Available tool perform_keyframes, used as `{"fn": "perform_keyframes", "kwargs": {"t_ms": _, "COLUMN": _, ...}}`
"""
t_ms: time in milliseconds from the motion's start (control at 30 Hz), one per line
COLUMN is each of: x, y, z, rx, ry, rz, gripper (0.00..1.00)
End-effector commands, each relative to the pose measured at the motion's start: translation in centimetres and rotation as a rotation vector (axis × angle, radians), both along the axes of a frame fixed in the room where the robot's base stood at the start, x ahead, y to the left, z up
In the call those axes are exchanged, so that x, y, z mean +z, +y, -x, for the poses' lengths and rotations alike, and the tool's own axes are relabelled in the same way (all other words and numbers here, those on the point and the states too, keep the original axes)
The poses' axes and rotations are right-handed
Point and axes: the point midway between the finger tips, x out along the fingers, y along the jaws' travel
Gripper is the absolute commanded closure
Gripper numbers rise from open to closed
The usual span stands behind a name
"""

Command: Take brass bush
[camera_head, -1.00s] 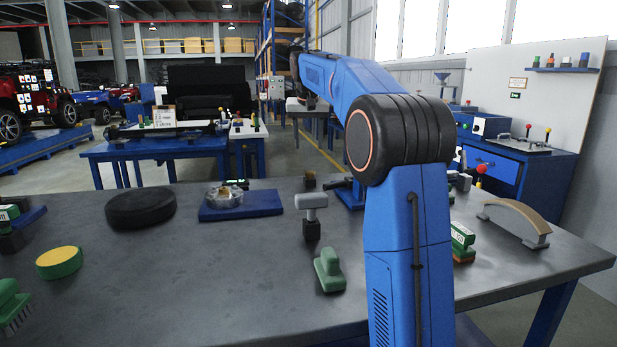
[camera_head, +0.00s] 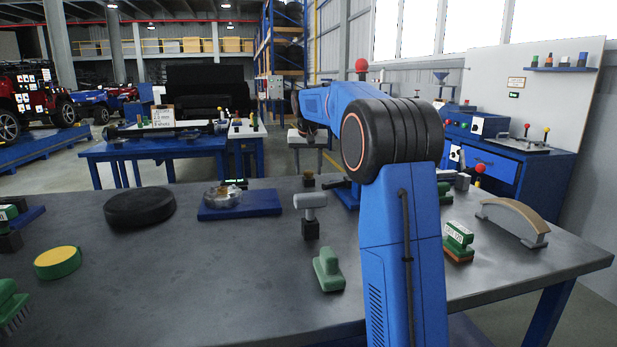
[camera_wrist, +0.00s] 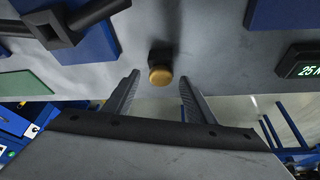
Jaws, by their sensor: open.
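The brass bush (camera_wrist: 160,76) is a small round brass-coloured piece on a dark block near the bench edge in the wrist view. In the head view a small dark block with a brownish top (camera_head: 308,180) stands at the far edge of the bench and looks like the same piece. My gripper (camera_wrist: 159,78) is open, its two fingers on either side of the bush in the picture, with clear gaps and no contact visible. How far the fingertips are from it in depth I cannot tell.
A green-lit display (camera_wrist: 300,62) and a blue block (camera_wrist: 75,35) flank the bush.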

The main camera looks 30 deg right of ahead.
Motion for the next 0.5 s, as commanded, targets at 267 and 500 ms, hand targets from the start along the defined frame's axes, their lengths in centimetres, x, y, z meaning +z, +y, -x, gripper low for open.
{"fn": "perform_keyframes", "kwargs": {"t_ms": 267, "x": -0.51, "y": -0.11, "z": -0.20, "rx": 0.000, "ry": -0.001, "rz": 0.001, "gripper": 0.49}}
{"fn": "perform_keyframes", "kwargs": {"t_ms": 500, "x": -0.50, "y": -0.10, "z": -0.20, "rx": 0.000, "ry": -0.001, "rz": 0.001, "gripper": 0.93}}
